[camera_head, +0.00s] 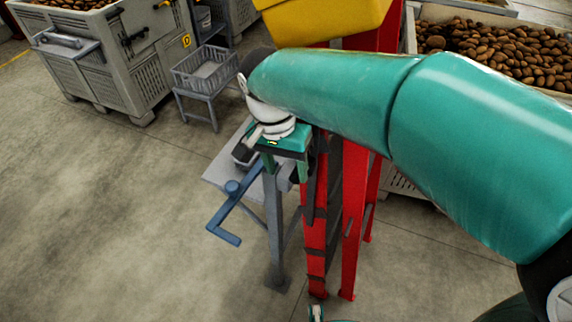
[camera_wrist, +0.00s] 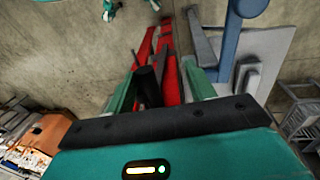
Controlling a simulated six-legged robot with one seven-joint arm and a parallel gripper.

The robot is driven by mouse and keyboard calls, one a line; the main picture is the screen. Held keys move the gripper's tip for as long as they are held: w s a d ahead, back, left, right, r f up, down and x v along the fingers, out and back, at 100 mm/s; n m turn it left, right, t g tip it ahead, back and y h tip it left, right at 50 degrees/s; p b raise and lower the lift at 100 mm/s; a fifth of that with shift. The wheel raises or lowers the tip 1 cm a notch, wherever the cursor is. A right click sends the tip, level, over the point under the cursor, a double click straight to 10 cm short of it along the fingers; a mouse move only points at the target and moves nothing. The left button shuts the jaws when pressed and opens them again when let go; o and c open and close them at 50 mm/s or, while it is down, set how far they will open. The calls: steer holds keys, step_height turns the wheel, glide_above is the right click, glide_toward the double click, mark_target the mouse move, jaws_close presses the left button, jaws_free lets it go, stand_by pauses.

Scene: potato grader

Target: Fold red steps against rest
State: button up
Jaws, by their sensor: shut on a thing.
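The red steps (camera_head: 316,235) stand upright in the middle of the head view, a narrow red frame with dark treads. They are close beside a red upright (camera_head: 354,225); I cannot tell whether they touch it or which part is the rest. My gripper (camera_head: 286,166) is at their top left, pointing down. In the wrist view, a dark grip (camera_wrist: 147,88) stands between the green fingers of my gripper (camera_wrist: 160,75), which is shut on it. The red steps (camera_wrist: 168,62) run away beyond it. The contact faces are hidden, and my arm covers the top of the red frame.
A grey post (camera_head: 274,225) and a blue crank handle (camera_head: 228,215) stand just left of the steps. A yellow hopper (camera_head: 325,18) is above. A grey crate (camera_head: 205,68) sits on a low stand behind. Potato bins (camera_head: 110,55) stand at the back. The left floor is clear.

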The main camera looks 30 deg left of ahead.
steer(key=shift+s+a+r, duration=0.1)
steer(key=shift+s+a, duration=0.05)
steer(key=shift+a, duration=0.05)
step_height(320, 180, up, 14)
steer(key=a, duration=0.1)
steer(key=shift+a+f, duration=0.25)
steer(key=shift+a, duration=0.15)
stand_by(0.6)
